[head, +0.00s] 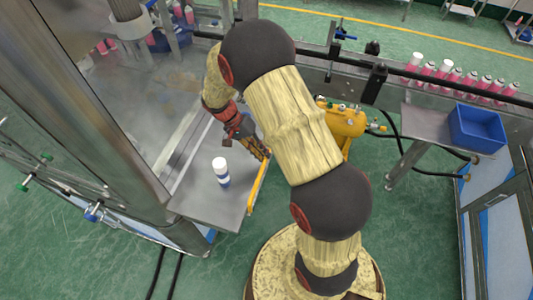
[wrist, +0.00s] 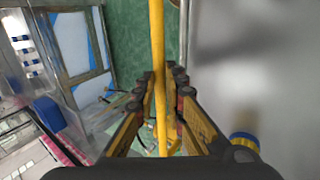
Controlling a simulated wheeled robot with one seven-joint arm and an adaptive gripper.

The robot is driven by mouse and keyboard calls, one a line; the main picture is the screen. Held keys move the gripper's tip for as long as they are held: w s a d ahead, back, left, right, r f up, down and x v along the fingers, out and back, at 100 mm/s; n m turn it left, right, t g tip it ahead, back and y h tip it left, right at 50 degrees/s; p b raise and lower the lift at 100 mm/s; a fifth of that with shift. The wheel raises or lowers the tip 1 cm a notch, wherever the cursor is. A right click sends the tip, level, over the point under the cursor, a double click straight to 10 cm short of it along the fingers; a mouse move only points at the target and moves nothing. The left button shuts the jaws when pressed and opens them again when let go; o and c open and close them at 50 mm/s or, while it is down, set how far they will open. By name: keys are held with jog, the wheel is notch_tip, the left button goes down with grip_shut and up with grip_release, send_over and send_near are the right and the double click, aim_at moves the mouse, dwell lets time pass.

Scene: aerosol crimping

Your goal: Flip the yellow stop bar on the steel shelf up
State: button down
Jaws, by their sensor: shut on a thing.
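The yellow stop bar (head: 257,187) runs along the right edge of the steel shelf (head: 205,205) in the head view. I cannot tell whether it lies level or is raised there. My gripper (head: 262,152) is at the far end of the bar that shows. In the wrist view the bar (wrist: 157,45) passes lengthwise between the two fingers of my gripper (wrist: 163,82), which are shut on it. The fingers hide part of the bar. The grey shelf surface (wrist: 235,60) is to the right of the bar in the wrist view.
A white-capped can (head: 221,172) stands on the shelf, left of the bar. A yellow machine part (head: 343,121) is behind my arm. A blue bin (head: 477,127) sits on a side table at right. Pink cans (head: 470,80) line the conveyor. Green floor is right of the shelf.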

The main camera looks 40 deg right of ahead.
jog(key=shift+w+a, duration=0.1)
dwell(0.3)
jog(key=c, duration=2)
grip_release()
jog(key=shift+o, duration=0.8)
jog(key=shift+w+r, duration=0.1)
jog(key=v, duration=1.1)
jog(key=shift+w+a+r, duration=0.2)
jog(key=shift+w+a, duration=0.1)
